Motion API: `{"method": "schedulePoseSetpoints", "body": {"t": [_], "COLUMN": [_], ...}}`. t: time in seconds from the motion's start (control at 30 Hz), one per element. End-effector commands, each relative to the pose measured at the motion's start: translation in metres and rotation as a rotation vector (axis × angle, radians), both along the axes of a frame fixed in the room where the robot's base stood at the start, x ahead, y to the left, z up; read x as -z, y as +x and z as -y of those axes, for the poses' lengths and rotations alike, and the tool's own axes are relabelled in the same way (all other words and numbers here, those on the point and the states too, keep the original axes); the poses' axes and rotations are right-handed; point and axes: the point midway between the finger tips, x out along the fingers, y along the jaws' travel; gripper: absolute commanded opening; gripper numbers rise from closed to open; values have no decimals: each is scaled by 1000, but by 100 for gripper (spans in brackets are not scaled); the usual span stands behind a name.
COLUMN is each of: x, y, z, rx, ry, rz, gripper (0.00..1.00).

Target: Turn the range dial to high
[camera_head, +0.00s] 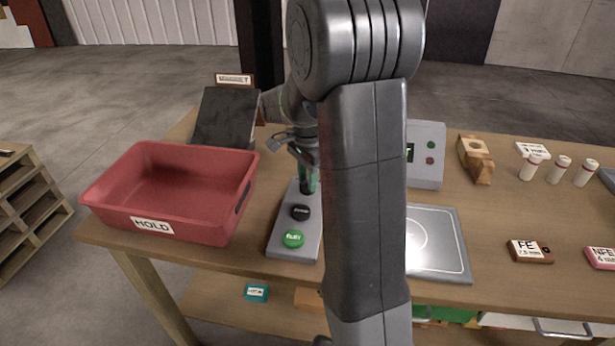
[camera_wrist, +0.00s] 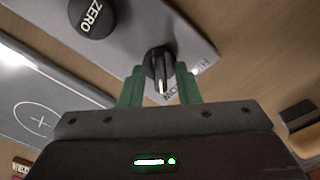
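The range dial (camera_wrist: 160,66) is a black knob with a white pointer line on a grey control panel (camera_wrist: 195,30). In the wrist view its pointer faces down the picture, near the LOW lettering; HIGH is printed to the right of LOW. My gripper (camera_wrist: 160,72) is open, with one green finger on each side of the dial. Narrow gaps seem to show, but contact is unclear. In the head view my gripper (camera_head: 308,178) points down over the far end of the panel (camera_head: 279,243), and my arm hides part of it.
A red HOLD bin (camera_head: 190,232) stands left. A metal plate (camera_head: 440,262) and a grey display box (camera_head: 428,172) stand right of my arm. A dark chute (camera_head: 224,117) is behind.

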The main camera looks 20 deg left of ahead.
Motion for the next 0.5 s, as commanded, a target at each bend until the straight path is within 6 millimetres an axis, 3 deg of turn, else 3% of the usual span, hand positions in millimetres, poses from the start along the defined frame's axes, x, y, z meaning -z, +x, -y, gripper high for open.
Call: {"method": "schedulePoseSetpoints", "body": {"t": [0.03,0.13,0.5], "x": [0,0,-1], "y": [0,0,0], "z": [0,0,0], "rx": [0,0,-35], "ry": [0,0,0], "rz": [0,0,0], "gripper": [19,0,0]}}
